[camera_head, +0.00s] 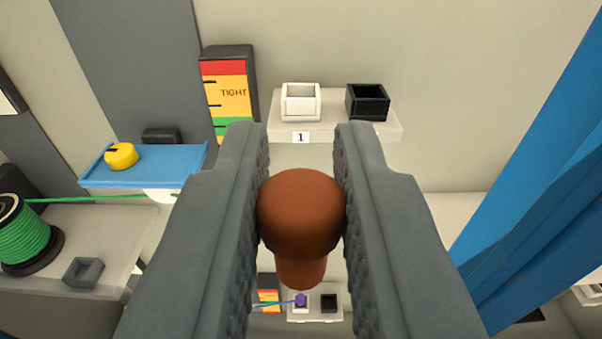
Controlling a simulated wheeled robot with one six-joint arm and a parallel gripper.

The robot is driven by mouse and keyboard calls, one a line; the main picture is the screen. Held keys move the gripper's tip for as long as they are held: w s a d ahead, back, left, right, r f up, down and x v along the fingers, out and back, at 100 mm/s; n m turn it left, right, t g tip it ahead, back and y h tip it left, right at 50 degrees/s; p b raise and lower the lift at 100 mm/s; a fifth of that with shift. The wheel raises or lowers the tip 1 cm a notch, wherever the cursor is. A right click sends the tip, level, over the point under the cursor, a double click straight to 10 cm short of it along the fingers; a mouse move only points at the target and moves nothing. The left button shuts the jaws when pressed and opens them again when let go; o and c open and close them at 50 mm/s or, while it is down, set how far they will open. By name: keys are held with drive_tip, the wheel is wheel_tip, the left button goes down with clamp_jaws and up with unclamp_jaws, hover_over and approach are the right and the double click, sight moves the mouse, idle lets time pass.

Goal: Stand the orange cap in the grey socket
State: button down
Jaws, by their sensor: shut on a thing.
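My gripper (301,210) is shut on the orange cap (301,215), which looks brownish-orange, with a wide rounded head and a narrower stem pointing down. The cap is held upright between the two dark grey ribbed fingers, in the middle of the view. The grey socket (84,272) is a small square open box on the light bench at the lower left, beside a green cable spool. Its opening looks empty. My gripper and the cap are to the right of it, well apart from it.
A shelf marked 1 (335,128) holds a white socket (301,102) and a black socket (367,102). A yellow knob (121,156) sits on a blue plate (142,178). A green cable runs from the spool (25,238) below the plate. A blue beam (540,170) slants at right.

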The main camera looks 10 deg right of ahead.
drive_tip(key=shift+r, duration=1.3)
